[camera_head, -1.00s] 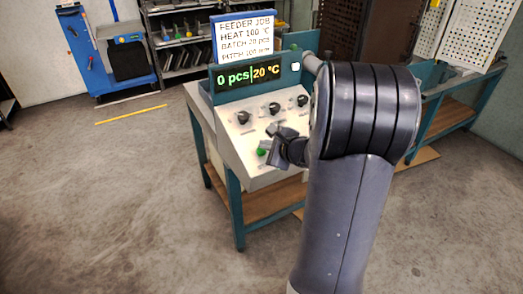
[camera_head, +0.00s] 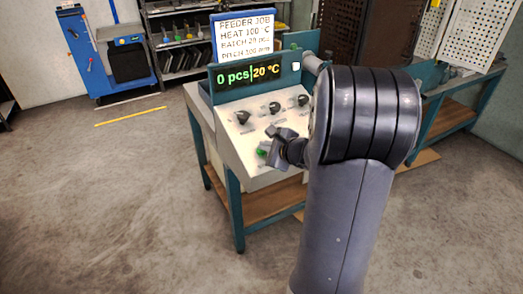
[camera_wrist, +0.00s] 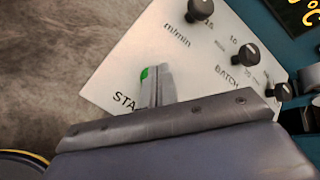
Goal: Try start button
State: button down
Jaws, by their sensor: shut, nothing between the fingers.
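The green start button (camera_head: 262,152) is on the lower left of the sloped light control panel (camera_head: 240,137). In the wrist view the button (camera_wrist: 144,74) is partly hidden behind my fingertips, above the partly covered "STA" lettering. My gripper (camera_head: 271,155) is shut and empty, at the lower part of the panel beside the button. In the wrist view its closed fingers (camera_wrist: 159,75) overlap the button's right side. I cannot tell whether they touch it.
Black knobs (camera_head: 242,117) sit above the button. The display (camera_head: 248,72) reads "0 pcs" and "20 °C". A job sign (camera_head: 245,36) stands behind it. The floor left of the panel is clear.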

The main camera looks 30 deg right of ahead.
jog(key=shift+w+f+b, duration=0.1)
jog(key=shift+f+b, duration=0.35)
jog(key=shift+b, duration=0.05)
dwell(0.3)
dwell(0.4)
jog(key=shift+s+r+p, duration=0.25)
jog(key=shift+r+p, duration=0.35)
jog(key=shift+r, duration=0.35)
jog(key=r+p, duration=0.1)
jog(key=s+r+p, duration=0.1)
jog(key=r, duration=0.1)
jog(key=r+p, duration=0.1)
jog(key=shift+s+r, duration=0.3)
jog(key=shift+r, duration=0.05)
